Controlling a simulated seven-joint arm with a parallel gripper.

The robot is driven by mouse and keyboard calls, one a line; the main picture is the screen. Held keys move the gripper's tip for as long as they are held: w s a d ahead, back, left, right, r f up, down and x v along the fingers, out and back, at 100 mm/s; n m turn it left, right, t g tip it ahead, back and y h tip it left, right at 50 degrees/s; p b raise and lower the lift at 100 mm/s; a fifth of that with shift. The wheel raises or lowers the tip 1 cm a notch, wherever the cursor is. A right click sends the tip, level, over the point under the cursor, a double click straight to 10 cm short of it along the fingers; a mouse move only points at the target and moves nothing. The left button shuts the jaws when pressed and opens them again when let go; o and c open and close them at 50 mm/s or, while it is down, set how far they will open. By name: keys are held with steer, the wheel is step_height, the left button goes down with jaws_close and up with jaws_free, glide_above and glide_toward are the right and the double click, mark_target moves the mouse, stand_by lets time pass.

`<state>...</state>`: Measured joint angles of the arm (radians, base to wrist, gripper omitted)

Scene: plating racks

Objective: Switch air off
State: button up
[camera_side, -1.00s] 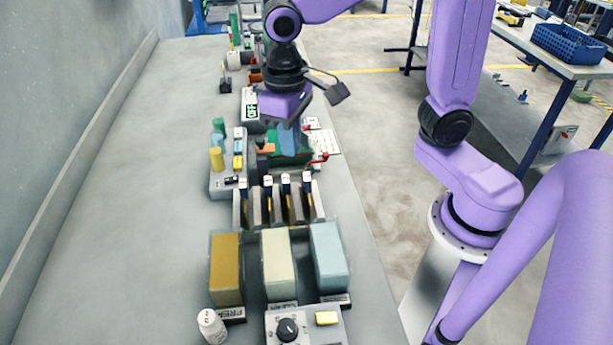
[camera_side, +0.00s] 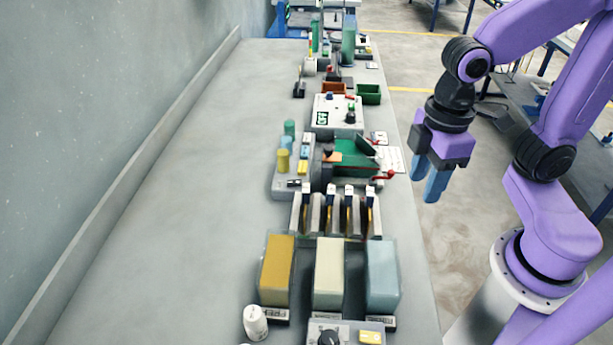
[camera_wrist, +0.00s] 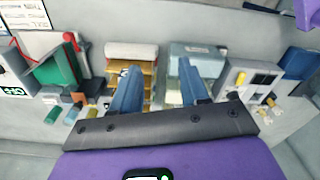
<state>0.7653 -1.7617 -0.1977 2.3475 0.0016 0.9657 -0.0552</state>
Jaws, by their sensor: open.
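My gripper (camera_side: 436,183) is open and empty, its two blue fingers pointing down beside the bench's right edge. They also show in the wrist view (camera_wrist: 158,88), in front of the racks and blocks. No part is legibly marked as air. A small red handle (camera_side: 383,176) sits at the right of the green fixture (camera_side: 350,163); a red part also shows beside it in the wrist view (camera_wrist: 71,40). A white box (camera_side: 335,112) with a green-lit display and knobs stands farther back. A grey control panel (camera_side: 345,337) with a black dial and yellow block is at the front, partly cut off.
Slotted racks (camera_side: 337,213) stand mid-bench, with yellow, cream and pale blue blocks (camera_side: 328,272) in front. A white bottle (camera_side: 255,322) is at the front left. Colored cylinders stand on a grey unit (camera_side: 293,180). The left bench strip is clear.

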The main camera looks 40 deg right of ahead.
steer(key=w+a+r+m, duration=0.15)
steer(key=w+a, duration=0.25)
steer(key=w, duration=0.4)
steer(key=w+a+r, duration=0.2)
steer(key=w+a, duration=0.1)
steer(key=w, duration=0.5)
steer(key=m, duration=0.2)
glide_above(288, 182)
steer(key=shift+n, duration=0.25)
step_height(288, 182, down, 18)
steer(key=shift+r, duration=0.25)
